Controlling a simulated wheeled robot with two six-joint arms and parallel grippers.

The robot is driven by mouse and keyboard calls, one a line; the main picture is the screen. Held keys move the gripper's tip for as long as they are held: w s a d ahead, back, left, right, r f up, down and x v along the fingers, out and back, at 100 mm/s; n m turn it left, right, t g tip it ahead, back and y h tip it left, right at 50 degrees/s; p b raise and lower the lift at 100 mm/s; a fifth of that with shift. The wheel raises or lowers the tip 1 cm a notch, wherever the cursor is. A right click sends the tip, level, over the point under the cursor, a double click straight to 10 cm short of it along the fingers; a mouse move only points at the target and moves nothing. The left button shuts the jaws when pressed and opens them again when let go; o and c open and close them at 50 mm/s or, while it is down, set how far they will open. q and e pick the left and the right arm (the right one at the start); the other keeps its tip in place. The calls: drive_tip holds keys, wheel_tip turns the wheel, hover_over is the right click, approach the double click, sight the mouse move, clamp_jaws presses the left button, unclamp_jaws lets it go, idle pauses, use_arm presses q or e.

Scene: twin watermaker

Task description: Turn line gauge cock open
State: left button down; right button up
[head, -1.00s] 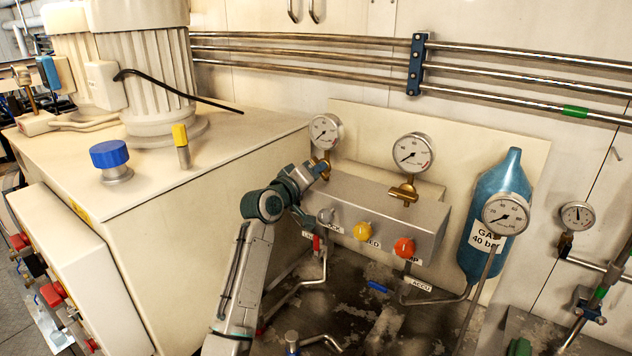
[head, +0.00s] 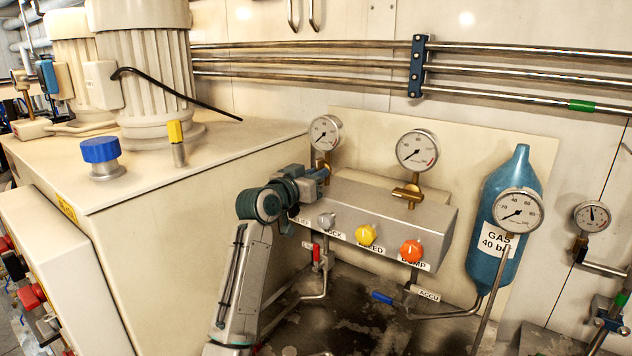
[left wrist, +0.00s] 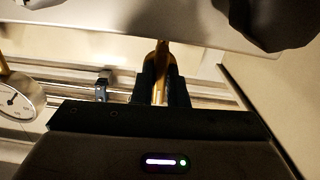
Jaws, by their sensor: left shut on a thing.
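A round gauge (head: 325,132) stands on a brass cock (head: 323,165) at the back left of the grey valve box, in the head view. My left gripper (head: 322,174) is at this cock and hides most of it. In the left wrist view, the two dark fingers of my left gripper (left wrist: 161,88) are shut on a brass piece (left wrist: 160,62) of the cock. The exact angle of the cock's handle is hidden. A second gauge (head: 417,150) on a brass cock (head: 408,193) stands to the right, apart from my gripper. My right gripper is not in view.
The grey box (head: 400,217) carries a grey knob (head: 326,220), a yellow knob (head: 366,234) and an orange knob (head: 411,251) on its front. A blue gas bottle (head: 497,260) stands right. A large cream tank (head: 200,220) is close on the left of my arm.

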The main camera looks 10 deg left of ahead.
use_arm(q)
drive_tip(key=shift+f+m, duration=0.1)
drive_tip(key=shift+m, duration=0.3)
drive_tip(key=c, duration=1.4)
unclamp_jaws()
drive_tip(key=shift+c, duration=0.2)
drive_tip(key=shift+s, duration=0.1)
drive_tip(key=shift+s+a+b, duration=0.2)
drive_tip(key=shift+s+b, duration=0.15)
drive_tip(key=shift+b, duration=0.05)
drive_tip(key=b+v, duration=0.2)
drive_tip(key=v, duration=0.8)
drive_tip(key=shift+b, duration=0.3)
drive_tip(key=shift+w, duration=0.1)
